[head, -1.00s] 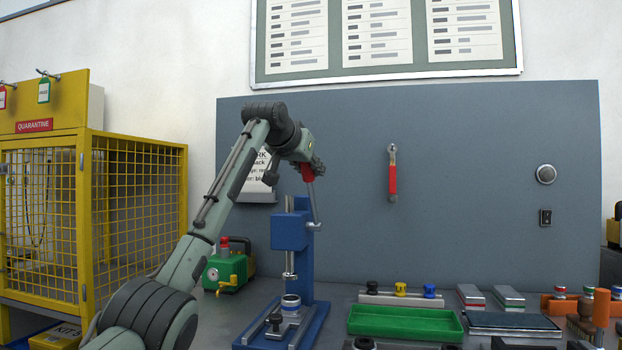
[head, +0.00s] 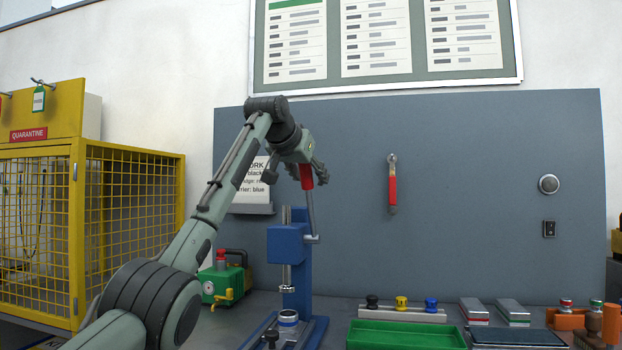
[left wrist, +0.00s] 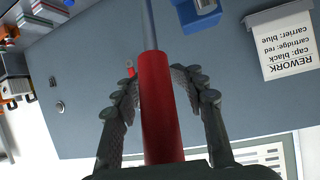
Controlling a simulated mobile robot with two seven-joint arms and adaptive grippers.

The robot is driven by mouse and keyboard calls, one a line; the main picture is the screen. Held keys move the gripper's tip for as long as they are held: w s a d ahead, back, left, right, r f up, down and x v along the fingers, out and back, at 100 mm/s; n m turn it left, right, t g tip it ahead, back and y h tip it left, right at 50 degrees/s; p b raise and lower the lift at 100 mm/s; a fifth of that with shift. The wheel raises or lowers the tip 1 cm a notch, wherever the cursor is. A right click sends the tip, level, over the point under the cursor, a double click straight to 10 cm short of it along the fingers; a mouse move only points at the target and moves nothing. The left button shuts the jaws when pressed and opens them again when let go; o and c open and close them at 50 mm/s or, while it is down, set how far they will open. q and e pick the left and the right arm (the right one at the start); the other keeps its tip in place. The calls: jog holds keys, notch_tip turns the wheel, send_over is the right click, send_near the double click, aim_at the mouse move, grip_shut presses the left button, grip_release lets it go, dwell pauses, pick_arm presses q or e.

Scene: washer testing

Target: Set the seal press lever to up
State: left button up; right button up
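The seal press (head: 287,244) is a blue column with a head, standing on the bench left of centre. Its lever points up from the right side of the head, a grey rod (head: 312,214) topped by a red handle (head: 307,177). My left gripper (head: 307,181) comes from above, with its fingers apart on either side of the red handle. In the left wrist view the red handle (left wrist: 158,110) lies between the two fingers; whether the fingertips touch it is hard to tell. My right gripper is not in view.
A yellow quarantine cage (head: 128,225) stands at left, and a green pump (head: 222,283) is behind my left arm. A green tray (head: 405,334) lies right of the press. A red-handled wrench (head: 392,188) hangs on the grey back panel (head: 470,200).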

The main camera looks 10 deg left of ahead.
pick_arm(q)
jog(key=shift+s, duration=0.1)
jog(key=v, duration=1.2)
jog(key=shift+f, duration=0.15)
dwell(0.3)
